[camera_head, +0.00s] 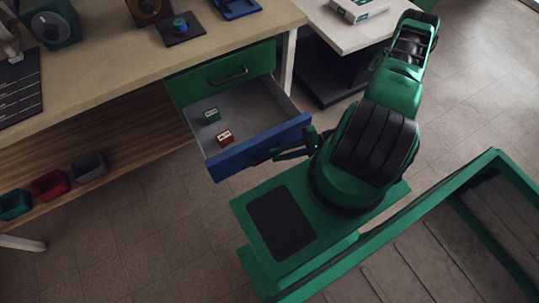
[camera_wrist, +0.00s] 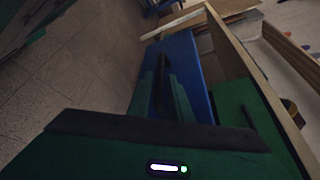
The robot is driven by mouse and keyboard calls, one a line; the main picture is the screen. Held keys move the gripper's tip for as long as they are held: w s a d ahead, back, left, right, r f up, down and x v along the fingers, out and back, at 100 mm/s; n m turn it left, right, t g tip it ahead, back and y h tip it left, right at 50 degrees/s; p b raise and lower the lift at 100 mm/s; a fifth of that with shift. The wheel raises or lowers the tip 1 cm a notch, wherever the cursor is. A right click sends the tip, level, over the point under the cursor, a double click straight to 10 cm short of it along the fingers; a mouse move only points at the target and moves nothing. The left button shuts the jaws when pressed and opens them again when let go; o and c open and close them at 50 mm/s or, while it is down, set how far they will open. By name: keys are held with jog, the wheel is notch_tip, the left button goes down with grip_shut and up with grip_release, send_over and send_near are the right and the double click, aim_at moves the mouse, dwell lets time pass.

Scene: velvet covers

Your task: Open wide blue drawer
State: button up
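The wide blue drawer (camera_head: 262,146) is pulled far out from under the workbench. My gripper (camera_head: 280,153) is at the outer face of the drawer front. In the wrist view my gripper's fingers (camera_wrist: 162,85) stand close on either side of the handle and appear shut on it.
A closed green drawer (camera_head: 222,76) with a dark handle sits directly above the blue one. The workbench top (camera_head: 130,62) holds several items. Small bins (camera_head: 50,186) stand on the lower shelf at left. The floor (camera_head: 120,240) in front of the bench is clear.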

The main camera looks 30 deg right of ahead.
jog(key=v, duration=0.6)
jog(key=shift+d, duration=0.15)
jog(key=shift+r, duration=0.1)
jog(key=w+d+r+n+g+h, duration=0.15)
jog(key=d+r+g+h, duration=0.3)
jog(key=r, duration=0.55)
jog(key=d+r+n+g+h, duration=0.35)
jog(key=d+r, duration=0.25)
jog(key=r, duration=0.4)
jog(key=s+a+r+t+h, duration=0.1)
jog(key=s+r+h, duration=0.2)
jog(key=r, duration=0.8)
jog(key=s+a+r+m+t+h, duration=0.1)
jog(key=s+a+r+t+h, duration=0.1)
jog(key=r, duration=0.9)
jog(key=shift+s+h, duration=0.8)
jog(key=shift+s, duration=0.6)
